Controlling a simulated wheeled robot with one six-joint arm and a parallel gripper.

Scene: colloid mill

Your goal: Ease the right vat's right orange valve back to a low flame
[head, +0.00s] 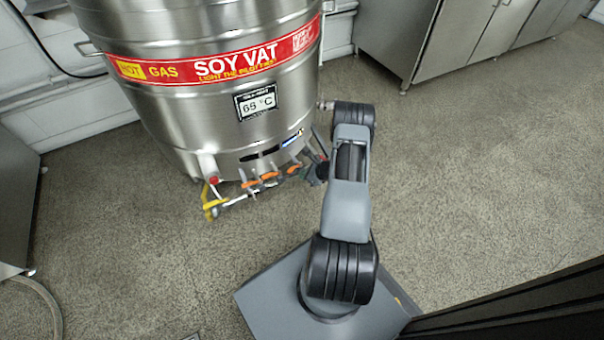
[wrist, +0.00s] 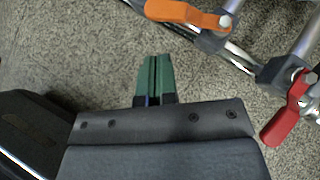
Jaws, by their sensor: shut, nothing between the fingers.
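The soy vat (head: 215,110) is a steel drum with a red gas label. A row of orange valve levers runs along the pipe at its lower front. The rightmost orange lever (head: 294,168) is close to my gripper (head: 314,176), on its left. In the wrist view one orange lever (wrist: 182,13) lies across the pipe at the top, its left part over bare floor. I cannot tell for certain which lever it is. My gripper (wrist: 155,78) has green fingers pressed together and empty, below the orange lever and apart from it in the picture.
A red lever (wrist: 287,112) hangs from the pipe fitting at the right of the wrist view. A yellow valve (head: 213,205) is at the pipe's left end. Steel cabinets (head: 440,45) stand at the back right. The floor (head: 480,170) to the right is clear.

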